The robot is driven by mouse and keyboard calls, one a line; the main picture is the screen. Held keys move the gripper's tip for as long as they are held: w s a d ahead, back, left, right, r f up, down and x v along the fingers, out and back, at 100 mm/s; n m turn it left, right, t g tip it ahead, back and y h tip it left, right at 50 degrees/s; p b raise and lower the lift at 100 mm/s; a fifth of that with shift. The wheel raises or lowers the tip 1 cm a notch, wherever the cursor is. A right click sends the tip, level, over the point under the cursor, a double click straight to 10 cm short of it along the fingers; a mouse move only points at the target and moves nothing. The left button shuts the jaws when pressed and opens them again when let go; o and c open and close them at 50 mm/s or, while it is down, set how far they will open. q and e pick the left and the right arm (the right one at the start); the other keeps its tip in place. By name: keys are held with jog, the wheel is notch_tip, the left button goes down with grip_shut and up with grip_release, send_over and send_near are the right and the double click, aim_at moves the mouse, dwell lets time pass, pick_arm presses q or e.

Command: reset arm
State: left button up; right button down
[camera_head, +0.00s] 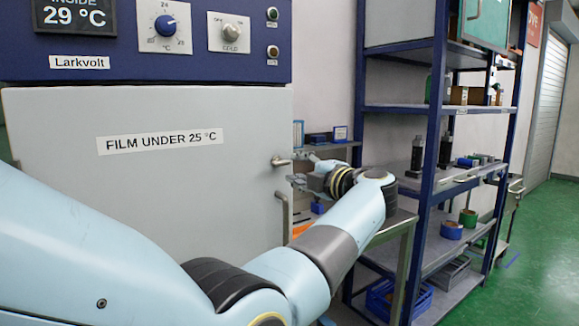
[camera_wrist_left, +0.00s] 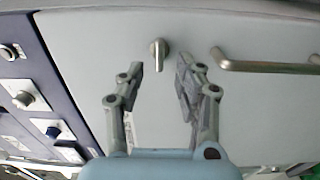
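My left arm reaches in from the left across the front of a grey cabinet. Its gripper (camera_head: 300,182) is near the cabinet door's right edge, by a small metal latch (camera_head: 281,161) and a vertical bar handle (camera_head: 282,217). In the left wrist view the left gripper (camera_wrist_left: 159,75) is open, its fingers apart with nothing between them. The latch (camera_wrist_left: 158,55) shows just beyond and between the fingertips, apart from them. The bar handle (camera_wrist_left: 265,66) lies to the right there. My right gripper is in neither view.
The cabinet door (camera_head: 130,200) is shut and labelled "FILM UNDER 25 °C". Above it, a blue panel (camera_head: 190,68) has a dial (camera_head: 166,26) and a display (camera_head: 75,16) reading 29 °C. A blue shelf rack (camera_head: 435,110) stands right. Green floor (camera_head: 550,230) is clear at far right.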

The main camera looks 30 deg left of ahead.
pick_arm(q)
jog(key=shift+v, duration=1)
jog(key=s+a+f+m+t+h+b, duration=0.1)
jog(key=s+f+m+t+b, duration=0.3)
jog(key=f, duration=0.9)
jog(key=s+f+m+h+b, duration=0.2)
jog(key=s+f+m, duration=0.4)
jog(key=f, duration=0.8)
jog(key=s+a+f+m+t+h+b, duration=0.15)
jog(key=s+f+m+b, duration=0.35)
jog(key=f, duration=0.8)
jog(key=s+d+f+m+h+b, duration=0.15)
jog(key=s+f+m+h, duration=0.3)
jog(key=s+f, duration=0.55)
jog(key=s+d+f+m+h, duration=0.3)
jog(key=s+f+m, duration=0.3)
jog(key=f, duration=0.6)
jog(key=s+f+m+g+h, duration=0.1)
jog(key=s+f+g, duration=0.3)
jog(key=s, duration=0.6)
jog(key=s+d+f+m+g+h+b, duration=0.1)
jog(key=s+f+m+g, duration=0.2)
jog(key=s+f, duration=0.3)
jog(key=s+f+m+g+h, duration=0.1)
jog(key=s+f+g, duration=0.3)
jog(key=s, duration=1.1)
jog(key=shift+s+d+f+m+g+h, duration=0.15)
jog(key=shift+d+f+m+g+h, duration=0.35)
jog(key=shift+f, duration=0.3)
